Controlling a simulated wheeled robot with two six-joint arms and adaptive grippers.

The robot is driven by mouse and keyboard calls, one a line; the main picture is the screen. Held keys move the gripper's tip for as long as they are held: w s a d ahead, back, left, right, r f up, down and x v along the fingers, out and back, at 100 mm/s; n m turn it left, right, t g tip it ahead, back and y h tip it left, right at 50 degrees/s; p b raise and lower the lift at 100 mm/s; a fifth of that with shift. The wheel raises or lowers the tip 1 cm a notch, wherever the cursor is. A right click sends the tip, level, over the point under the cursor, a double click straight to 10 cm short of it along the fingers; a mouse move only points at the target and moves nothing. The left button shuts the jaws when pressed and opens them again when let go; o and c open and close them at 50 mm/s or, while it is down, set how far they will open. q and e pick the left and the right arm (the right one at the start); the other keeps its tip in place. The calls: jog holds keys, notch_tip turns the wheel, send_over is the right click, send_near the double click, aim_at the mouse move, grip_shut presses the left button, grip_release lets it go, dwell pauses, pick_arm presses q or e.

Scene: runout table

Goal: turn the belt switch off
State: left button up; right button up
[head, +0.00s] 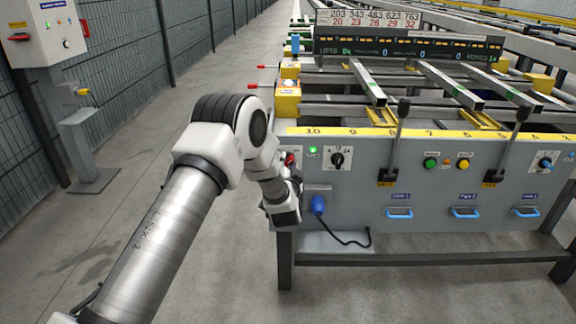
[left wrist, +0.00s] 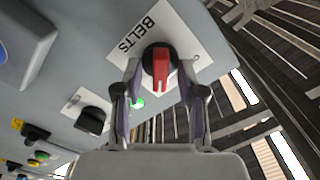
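The belt switch (left wrist: 160,66) is a red handle on a round black dial, on a white plate marked BELTS (left wrist: 138,34) in the left wrist view. A small 0 mark sits on the plate to its right. The red handle points down in that picture. My left gripper (left wrist: 160,75) is open around the switch, one finger on each side, with the narrow handle between the tips. I cannot tell if either tip touches the dial. My right gripper is not in view.
A green lamp (head: 313,149) and a black selector knob (head: 337,159) are just right of the switch. A blue plug (head: 318,205) with a black cable is below. Two upright levers stand farther right.

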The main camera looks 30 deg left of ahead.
pick_arm(q)
grip_shut()
jog(key=shift+n, duration=0.5)
jog(key=n, duration=0.2)
jog(key=shift+n, duration=0.4)
jog(key=n, duration=0.4)
jog(key=n+b, duration=0.1)
jog(key=n, duration=0.4)
jog(key=shift+s+a+f+b, duration=0.1)
jog(key=shift+b, duration=0.2)
jog(key=n+b, duration=0.2)
jog(key=n, duration=0.3)
jog(key=shift+n, duration=0.3)
